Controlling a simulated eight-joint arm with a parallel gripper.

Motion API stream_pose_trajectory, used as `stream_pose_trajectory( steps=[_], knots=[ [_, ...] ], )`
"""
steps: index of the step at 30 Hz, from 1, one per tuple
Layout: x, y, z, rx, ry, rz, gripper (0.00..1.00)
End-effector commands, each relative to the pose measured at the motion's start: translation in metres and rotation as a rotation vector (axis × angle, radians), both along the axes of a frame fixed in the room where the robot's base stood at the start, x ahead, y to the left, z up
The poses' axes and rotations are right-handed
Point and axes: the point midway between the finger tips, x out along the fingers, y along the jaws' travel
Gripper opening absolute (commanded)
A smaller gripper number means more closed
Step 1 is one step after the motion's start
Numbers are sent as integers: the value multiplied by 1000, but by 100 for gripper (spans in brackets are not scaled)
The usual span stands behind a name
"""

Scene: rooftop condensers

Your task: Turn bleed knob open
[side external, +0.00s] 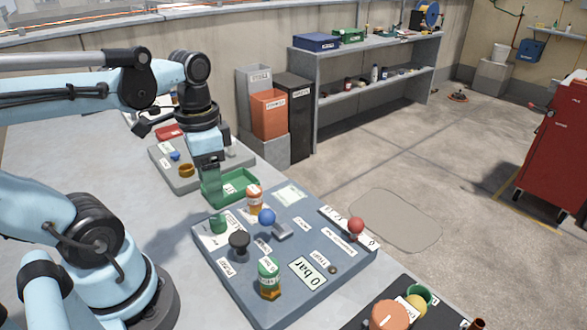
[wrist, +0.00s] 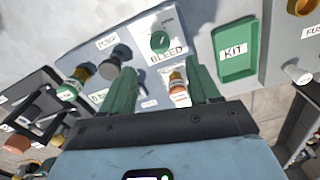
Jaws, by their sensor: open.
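The bleed knob (wrist: 160,41) is a small green knob on a white plate marked BLEED in the wrist view. In the side view the green knob (side external: 218,222) sits at the left corner of the blue-grey panel (side external: 300,220). My gripper (wrist: 163,75) has two green fingers spread apart with nothing between them. The knob lies beyond the fingertips in the wrist view, apart from them. In the side view my gripper (side external: 210,184) hangs above and behind the knob, in front of the green tray. The knob's exact turn angle is too small to read.
The green KIT tray (wrist: 237,50) lies right of the knob in the wrist view. A black pump knob (side external: 239,242), blue ball handle (side external: 267,216) and orange-topped cylinder (side external: 254,198) stand close by. The display (side external: 307,272) reads 0 bar. A red ball lever (side external: 356,225) is farther right.

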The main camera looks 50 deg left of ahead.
Motion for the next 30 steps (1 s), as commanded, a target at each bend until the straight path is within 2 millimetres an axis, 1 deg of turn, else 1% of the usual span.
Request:
stream_pose_trajectory(
  steps=[3,9,20,22,23,26,30],
  knots=[
    [0,0,14,0,0,0,61],
    [0,0,26,0,0,0,61],
    [0,0,28,0,-1,0,61],
    [2,-1,26,4,-15,4,61],
    [5,-2,25,8,-30,8,61],
    [21,-10,14,25,-133,38,61],
    [54,-28,1,18,-351,108,61]
  ],
)
